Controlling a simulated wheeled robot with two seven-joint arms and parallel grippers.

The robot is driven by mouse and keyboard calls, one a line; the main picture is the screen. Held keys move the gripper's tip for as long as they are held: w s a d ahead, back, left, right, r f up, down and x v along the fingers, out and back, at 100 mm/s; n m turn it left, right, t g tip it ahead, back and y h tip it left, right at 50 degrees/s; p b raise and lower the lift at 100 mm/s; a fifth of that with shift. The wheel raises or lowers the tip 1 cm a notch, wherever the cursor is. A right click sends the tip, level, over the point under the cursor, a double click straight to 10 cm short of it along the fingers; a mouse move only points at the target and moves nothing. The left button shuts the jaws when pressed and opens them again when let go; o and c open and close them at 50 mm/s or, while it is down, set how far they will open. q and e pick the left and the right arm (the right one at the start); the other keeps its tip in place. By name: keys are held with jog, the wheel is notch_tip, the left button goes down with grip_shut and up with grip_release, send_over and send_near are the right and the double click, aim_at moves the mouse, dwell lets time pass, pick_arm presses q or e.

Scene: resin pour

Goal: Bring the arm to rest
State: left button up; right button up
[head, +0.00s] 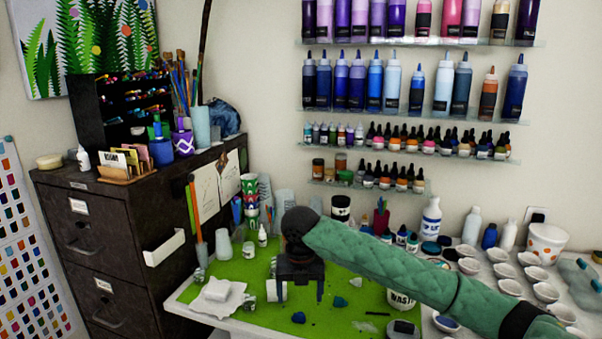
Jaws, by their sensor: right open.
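My right arm, in a green quilted sleeve, reaches in from the lower right across the worktable in the head view. My right gripper (300,290) points down over the green mat (240,268), with its two dark fingers apart. A white cylindrical cup or jar (277,291) shows beside and partly behind the left finger. I cannot tell whether the gripper touches it. Nothing is clearly held between the fingers. My left gripper is not in view.
A white waste cup (401,299) stands under my forearm. Several small white bowls (509,287) fill the right side. A dark filing cabinet (85,235) stands left. Bottle shelves (420,113) hang behind.

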jog(key=s+a+f+m+t+y, duration=0.2)
jog(key=s+f+m+y, duration=0.3)
jog(key=s+f+m, duration=1.05)
jog(key=s+d+f+m+t+h, duration=0.1)
jog(key=s+d+f+m+h, duration=0.3)
jog(key=s+d+m, duration=0.7)
jog(key=s+d+f+m+h, duration=0.1)
jog(key=s+d+f+m, duration=0.6)
jog(key=s+d, duration=0.4)
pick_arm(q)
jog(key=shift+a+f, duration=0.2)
pick_arm(e)
jog(key=s+a+f+g, duration=0.1)
jog(key=f, duration=1.7)
jog(key=s+a+f+m+g, duration=0.1)
jog(key=s+f, duration=0.1)
jog(key=f, duration=1.6)
jog(key=shift+s+a+f, duration=0.3)
jog(key=shift+f, duration=0.05)
